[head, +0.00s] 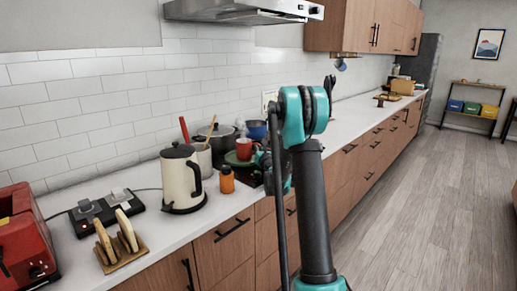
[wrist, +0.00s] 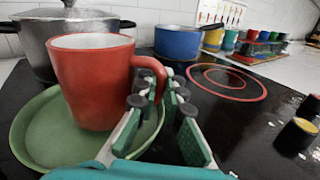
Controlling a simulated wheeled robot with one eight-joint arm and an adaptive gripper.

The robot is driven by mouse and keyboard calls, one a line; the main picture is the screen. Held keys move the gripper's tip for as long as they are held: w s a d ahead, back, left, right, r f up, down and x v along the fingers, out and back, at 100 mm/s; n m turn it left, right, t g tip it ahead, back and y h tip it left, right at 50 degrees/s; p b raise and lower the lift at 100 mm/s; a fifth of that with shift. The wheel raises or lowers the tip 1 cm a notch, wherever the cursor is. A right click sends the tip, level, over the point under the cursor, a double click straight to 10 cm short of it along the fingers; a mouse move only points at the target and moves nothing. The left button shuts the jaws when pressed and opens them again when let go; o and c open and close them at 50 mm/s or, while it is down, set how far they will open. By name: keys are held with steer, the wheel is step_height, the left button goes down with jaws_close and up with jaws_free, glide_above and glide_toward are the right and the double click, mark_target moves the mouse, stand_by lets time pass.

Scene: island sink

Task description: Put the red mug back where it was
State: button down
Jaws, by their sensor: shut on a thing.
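The red mug (wrist: 92,84) is upright over the green plate (wrist: 38,132) in the wrist view, its handle towards my gripper. The mug also shows in the head view (head: 244,148), with the plate's rim (head: 232,161) under it. Whether its base rests on the plate or hangs just above it, I cannot tell. My gripper (wrist: 163,86) is shut on the mug's handle (wrist: 149,64), with a finger on either side of it. In the head view my arm hides most of the gripper.
A steel pot (wrist: 40,48) stands close behind the mug, and a blue pot (wrist: 178,42) is further right on the black cooktop (wrist: 240,125). An orange jar (head: 226,180) and a cream kettle (head: 180,178) stand to the left in the head view. The cooktop right of my gripper is mostly clear.

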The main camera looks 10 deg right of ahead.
steer(key=shift+f, duration=0.3)
steer(key=c, duration=1.6)
jaws_free()
steer(key=shift+s, duration=0.1)
